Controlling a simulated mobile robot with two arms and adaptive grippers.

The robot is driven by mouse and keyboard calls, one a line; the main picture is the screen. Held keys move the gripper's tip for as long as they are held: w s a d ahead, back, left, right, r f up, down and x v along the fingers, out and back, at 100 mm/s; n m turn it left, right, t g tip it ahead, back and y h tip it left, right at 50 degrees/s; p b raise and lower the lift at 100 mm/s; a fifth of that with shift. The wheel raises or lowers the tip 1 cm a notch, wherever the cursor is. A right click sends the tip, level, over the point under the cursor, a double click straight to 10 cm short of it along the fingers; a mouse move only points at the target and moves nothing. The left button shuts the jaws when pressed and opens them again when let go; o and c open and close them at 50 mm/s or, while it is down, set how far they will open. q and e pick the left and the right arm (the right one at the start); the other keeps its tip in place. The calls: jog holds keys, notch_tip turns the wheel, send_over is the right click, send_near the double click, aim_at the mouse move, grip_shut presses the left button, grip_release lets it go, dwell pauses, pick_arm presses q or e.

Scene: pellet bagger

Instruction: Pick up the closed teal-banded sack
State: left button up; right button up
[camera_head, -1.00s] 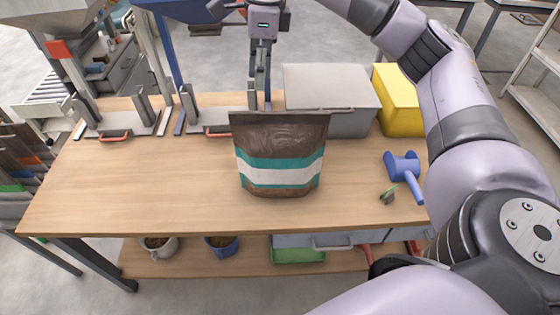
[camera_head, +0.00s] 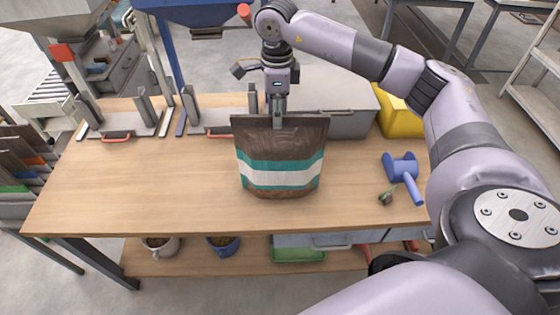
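The closed sack (camera_head: 281,150) is dark brown with a teal and white band. It stands upright on the wooden table, its flat top edge level. My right gripper (camera_head: 279,121) points down at the middle of that top edge. A finger shows in front of the sack's upper edge; any finger behind is hidden by the sack. I cannot tell whether the fingers are pressed shut on it. My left gripper is not in view.
A grey lidded box (camera_head: 345,110) and a yellow bin (camera_head: 400,112) stand behind the sack. Clamp stations with red handles (camera_head: 118,138) line the back left. The table's left half (camera_head: 140,190) is clear.

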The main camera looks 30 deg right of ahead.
aim_at(280, 138)
jog(key=f, duration=0.1)
jog(key=f+p, duration=0.1)
jog(key=f, duration=0.1)
jog(key=f+p, duration=0.1)
jog(key=shift+s+d+f, duration=0.15)
jog(key=shift+s+d, duration=0.1)
jog(key=shift+s, duration=0.1)
jog(key=shift+w+f, duration=0.1)
jog(key=shift+f, duration=0.2)
jog(key=shift+a, duration=0.1)
jog(key=shift+c, duration=0.5)
grip_shut()
jog(key=shift+r, duration=0.15)
